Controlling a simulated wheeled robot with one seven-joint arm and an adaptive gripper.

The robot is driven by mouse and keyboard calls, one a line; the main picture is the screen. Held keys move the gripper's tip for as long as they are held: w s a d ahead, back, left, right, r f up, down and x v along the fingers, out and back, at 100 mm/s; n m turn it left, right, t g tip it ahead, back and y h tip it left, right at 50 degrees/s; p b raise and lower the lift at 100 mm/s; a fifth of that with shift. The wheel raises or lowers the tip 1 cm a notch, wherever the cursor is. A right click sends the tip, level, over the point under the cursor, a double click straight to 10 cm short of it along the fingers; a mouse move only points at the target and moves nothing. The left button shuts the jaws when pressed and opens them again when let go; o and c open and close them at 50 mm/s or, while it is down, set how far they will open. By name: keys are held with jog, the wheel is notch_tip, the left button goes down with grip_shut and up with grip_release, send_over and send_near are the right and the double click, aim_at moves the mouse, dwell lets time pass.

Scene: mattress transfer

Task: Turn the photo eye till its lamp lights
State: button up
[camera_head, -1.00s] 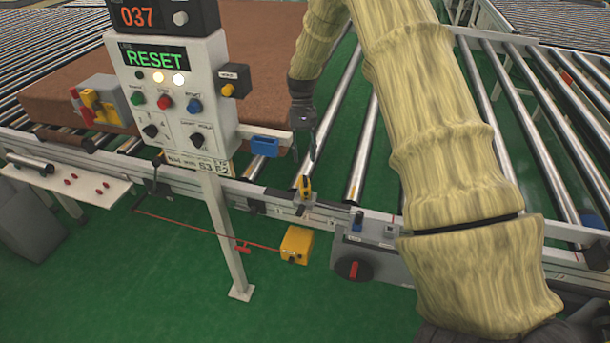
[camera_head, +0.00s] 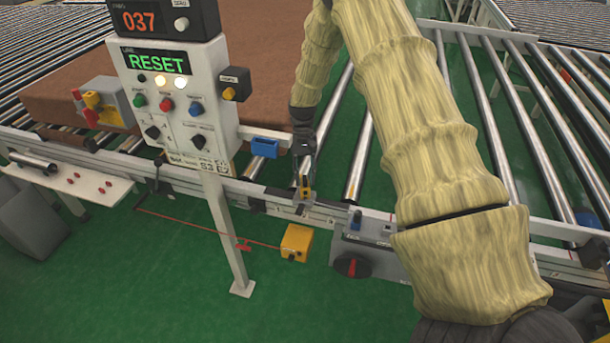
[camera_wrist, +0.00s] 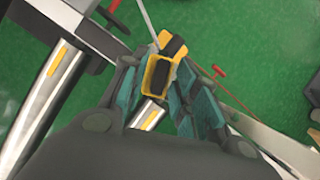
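The photo eye (camera_head: 305,188) is a small yellow and black sensor on a bracket at the conveyor's near rail. In the wrist view the photo eye (camera_wrist: 158,76) sits between the ends of my fingers, its dark face toward the camera. My gripper (camera_head: 303,172) points down over it, one finger on each side. In the wrist view my gripper (camera_wrist: 162,92) has its teal pads spread apart. Whether a pad touches the sensor is not clear. I see no lit lamp on the photo eye, and part of it is hidden by the fingers.
A control panel (camera_head: 182,98) reading RESET stands on a post left of my gripper. A brown mattress (camera_head: 262,60) lies on the rollers behind. A yellow box (camera_head: 297,243) with a red cord hangs below.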

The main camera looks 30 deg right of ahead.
jog(key=c, duration=0.4)
jog(key=shift+m+t+y, duration=0.5)
jog(key=shift+m+y, duration=0.2)
jog(key=shift+m, duration=1.5)
jog(key=o, duration=0.7)
jog(key=v, duration=1.2)
jog(key=shift+s, duration=0.1)
jog(key=shift+d, duration=0.1)
